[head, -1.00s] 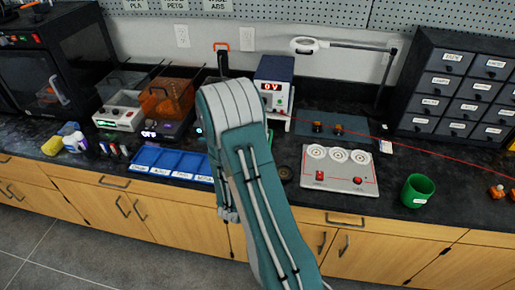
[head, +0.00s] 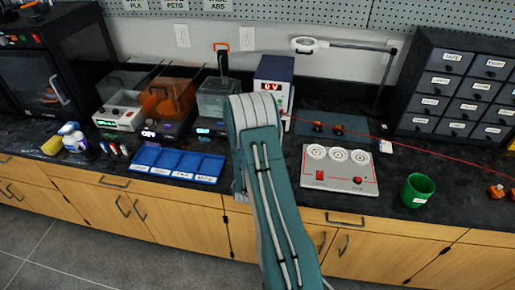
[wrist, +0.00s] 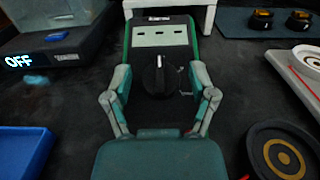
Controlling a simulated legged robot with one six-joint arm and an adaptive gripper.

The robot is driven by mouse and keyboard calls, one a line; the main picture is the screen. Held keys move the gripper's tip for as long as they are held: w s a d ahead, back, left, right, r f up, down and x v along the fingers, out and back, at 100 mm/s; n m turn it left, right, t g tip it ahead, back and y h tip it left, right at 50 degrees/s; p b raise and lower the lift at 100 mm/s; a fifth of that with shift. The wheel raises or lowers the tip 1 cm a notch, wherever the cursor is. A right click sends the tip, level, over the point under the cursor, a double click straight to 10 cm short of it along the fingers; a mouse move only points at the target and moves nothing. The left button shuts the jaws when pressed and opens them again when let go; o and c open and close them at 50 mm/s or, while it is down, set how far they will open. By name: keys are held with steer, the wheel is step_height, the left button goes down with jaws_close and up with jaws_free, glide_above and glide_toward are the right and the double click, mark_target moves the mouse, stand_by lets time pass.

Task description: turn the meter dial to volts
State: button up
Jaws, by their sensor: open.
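The meter (wrist: 160,37) has a green casing and a pale panel at its top, and lies on the black worktop in the wrist view. Its round black dial (wrist: 160,78) sits below the panel, with a white mark pointing up toward the panel. The markings around it are too small to read. My gripper (wrist: 160,82) is open, with one finger on each side of the lower meter and dial. I cannot tell whether the fingers touch it. In the head view my arm hides the meter and most of the gripper.
A power supply reading 0V (head: 272,85) stands behind. A blue compartment tray (head: 176,165) lies left; a panel with three white round terminals (head: 340,170) and a green cup (head: 417,190) are right. A dark disc with gold rings (wrist: 282,155) lies close at lower right.

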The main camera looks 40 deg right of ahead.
steer(key=shift+w+d, duration=0.25)
steer(key=c, duration=1)
